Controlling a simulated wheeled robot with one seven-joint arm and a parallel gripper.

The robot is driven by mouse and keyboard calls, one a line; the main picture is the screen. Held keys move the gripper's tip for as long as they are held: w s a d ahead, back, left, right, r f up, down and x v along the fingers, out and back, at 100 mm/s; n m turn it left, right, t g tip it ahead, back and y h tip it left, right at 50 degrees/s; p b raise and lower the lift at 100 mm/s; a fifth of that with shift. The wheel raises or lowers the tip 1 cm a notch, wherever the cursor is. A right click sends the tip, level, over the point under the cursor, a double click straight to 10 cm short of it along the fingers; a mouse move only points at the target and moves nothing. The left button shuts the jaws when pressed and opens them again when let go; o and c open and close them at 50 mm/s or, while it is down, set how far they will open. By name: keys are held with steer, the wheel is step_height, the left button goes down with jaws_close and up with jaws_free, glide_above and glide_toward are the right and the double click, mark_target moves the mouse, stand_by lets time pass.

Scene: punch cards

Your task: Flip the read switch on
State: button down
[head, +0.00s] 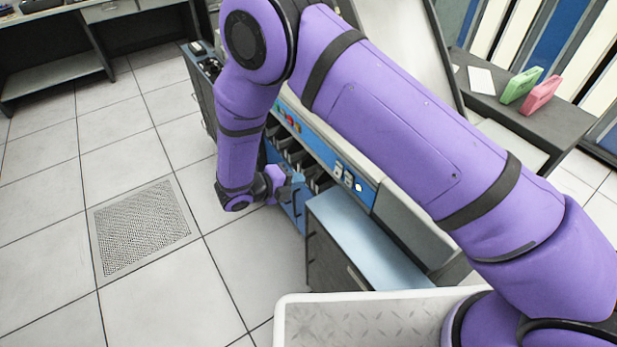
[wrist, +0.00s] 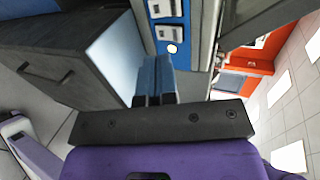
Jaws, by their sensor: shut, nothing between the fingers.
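Two small pale switches sit on the blue control panel (head: 310,147) of the card machine, one (head: 338,172) beside the other (head: 348,181). They also show in the wrist view, one at the top edge (wrist: 163,8) and one lower (wrist: 167,32). I cannot read their labels, nor tell which is the read switch or how either is set. A round, pale lit lamp (head: 359,188) lies beside them. My gripper (wrist: 154,70) is shut and empty, with its fingers pointing toward the panel, below the lamp in the wrist view. In the head view it is left of the switches, apart from them.
A dark cabinet with a pale blue top (head: 365,240) stands right of my gripper. Dark card slots (head: 300,160) run below the panel. A white bin (head: 365,315) is in front. Green (head: 521,84) and pink (head: 541,94) holders stand on a far counter. Floor at left is clear.

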steer(key=shift+s+a+r, duration=0.25)
steer(key=shift+a, duration=0.25)
steer(key=shift+r, duration=0.1)
steer(key=shift+w+d+r+g+y, duration=0.1)
steer(key=shift+d+r+g+y, duration=0.1)
steer(key=shift+g+y, duration=0.35)
steer(key=shift+w+d+r+g+y, duration=0.15)
steer(key=shift+g+y, duration=0.1)
steer(key=shift+y, duration=0.5)
glide_toward(336, 175)
steer(key=f, duration=0.1)
steer(key=d+f, duration=0.1)
steer(key=w+f, duration=0.1)
steer(key=shift+d+f, duration=0.3)
steer(key=shift+d, duration=0.05)
steer(key=shift+w+d+f, duration=0.1)
steer(key=shift+w+d, duration=0.3)
steer(key=shift+d, duration=0.2)
steer(key=shift+w+d+f, duration=0.1)
steer(key=shift+w+d, duration=0.3)
steer(key=shift+d, duration=0.25)
steer(key=shift+w+d, duration=0.2)
steer(key=shift+d, duration=0.15)
